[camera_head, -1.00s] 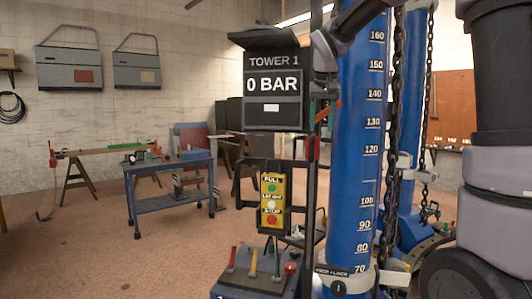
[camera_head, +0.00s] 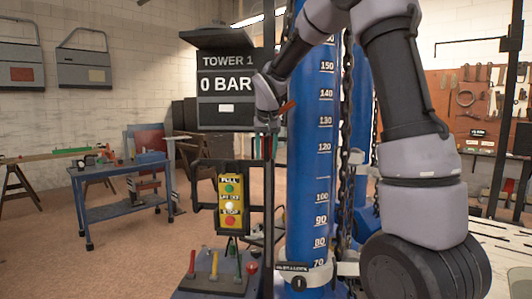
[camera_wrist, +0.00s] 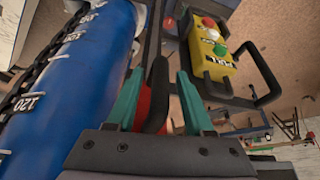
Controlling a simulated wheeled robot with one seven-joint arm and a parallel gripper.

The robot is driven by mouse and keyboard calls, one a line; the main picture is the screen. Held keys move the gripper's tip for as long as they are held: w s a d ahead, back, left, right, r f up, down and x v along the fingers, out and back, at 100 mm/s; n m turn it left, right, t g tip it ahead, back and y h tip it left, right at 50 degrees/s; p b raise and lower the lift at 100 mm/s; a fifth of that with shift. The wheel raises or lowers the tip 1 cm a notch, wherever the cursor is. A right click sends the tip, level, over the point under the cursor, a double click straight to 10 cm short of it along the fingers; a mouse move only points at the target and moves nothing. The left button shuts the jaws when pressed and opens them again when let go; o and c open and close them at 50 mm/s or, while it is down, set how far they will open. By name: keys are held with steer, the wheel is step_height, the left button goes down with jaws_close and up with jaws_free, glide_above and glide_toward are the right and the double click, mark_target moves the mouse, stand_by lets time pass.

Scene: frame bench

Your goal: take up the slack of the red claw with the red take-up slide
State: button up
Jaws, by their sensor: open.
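My gripper (camera_wrist: 160,95) is open in the wrist view, its two teal fingers pointing away from the camera. A red part (camera_wrist: 143,107), possibly the red take-up slide, shows between the fingers, partly hidden by a dark curved bar (camera_wrist: 158,92). I cannot tell whether either finger touches it. In the head view my gripper (camera_head: 271,125) is beside the dark upright left of the blue column (camera_head: 312,170); its fingers are too small to read there. A dark chain (camera_head: 346,140) hangs right of the column. I cannot make out the red claw.
The display board (camera_head: 226,90) reads TOWER 1, 0 BAR. A yellow button box (camera_head: 231,203) hangs below it, framed by a dark rail. Several levers and a red knob (camera_head: 252,267) stand on the base.

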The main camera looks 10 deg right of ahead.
jaws_close()
steer(key=shift+a+r, duration=0.1)
steer(key=shift+a, duration=0.1)
stand_by(1.2)
